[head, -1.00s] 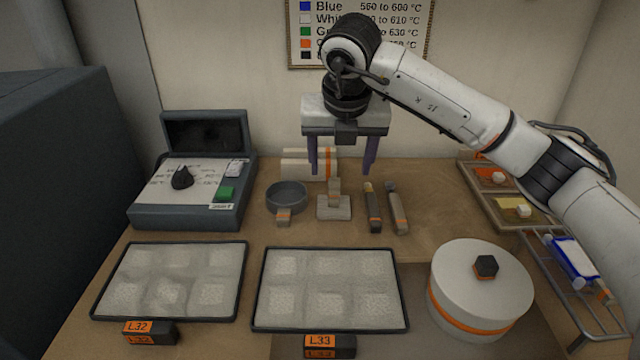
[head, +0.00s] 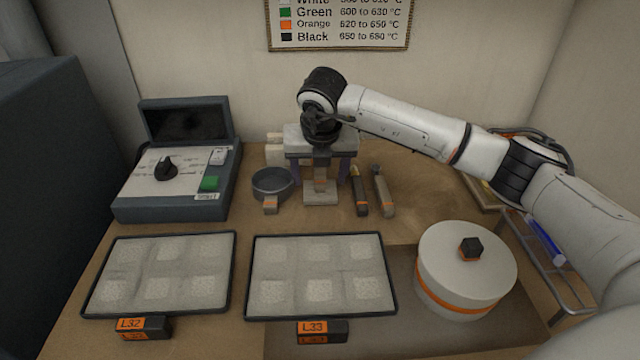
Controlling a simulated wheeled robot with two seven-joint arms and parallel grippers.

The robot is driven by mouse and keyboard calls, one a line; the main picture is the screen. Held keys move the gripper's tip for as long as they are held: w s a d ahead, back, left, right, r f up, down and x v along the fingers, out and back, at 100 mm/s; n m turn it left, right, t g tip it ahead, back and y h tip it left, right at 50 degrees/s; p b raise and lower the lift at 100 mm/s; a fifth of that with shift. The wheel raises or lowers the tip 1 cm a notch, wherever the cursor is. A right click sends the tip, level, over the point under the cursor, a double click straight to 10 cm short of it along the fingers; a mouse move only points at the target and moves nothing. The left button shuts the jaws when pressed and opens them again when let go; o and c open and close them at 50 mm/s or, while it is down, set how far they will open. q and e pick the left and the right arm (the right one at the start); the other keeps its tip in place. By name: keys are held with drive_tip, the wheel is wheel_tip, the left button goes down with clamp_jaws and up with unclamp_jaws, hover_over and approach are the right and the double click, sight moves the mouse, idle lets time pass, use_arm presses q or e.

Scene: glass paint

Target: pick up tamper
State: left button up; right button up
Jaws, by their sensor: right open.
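The tamper (head: 320,197) stands upright on the wooden bench, with a flat pale square base and a block handle with a brown-orange part. My right gripper (head: 321,180) is above and around its handle, pointing down. Its two purple-grey fingers are open, one on each side of the handle with a gap. The gripper body hides the top of the handle. I cannot tell whether any finger touches it. My left gripper is not in view.
A round grey sieve or dish (head: 272,184) is close left of the tamper. Two slim tools (head: 359,190) lie close right. Two textured trays (head: 320,237) and a round white lidded drum (head: 467,270) are in front. A control box (head: 172,180) stands at left, pale blocks behind.

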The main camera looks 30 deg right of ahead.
drive_tip(key=c, duration=0.9)
wheel_tip(320, 180, up, 10)
drive_tip(key=shift+r+b, duration=0.1)
drive_tip(key=shift+b, duration=0.5)
drive_tip(key=o, duration=0.6)
drive_tip(key=shift+c, duration=0.2)
drive_tip(key=c, duration=0.4)
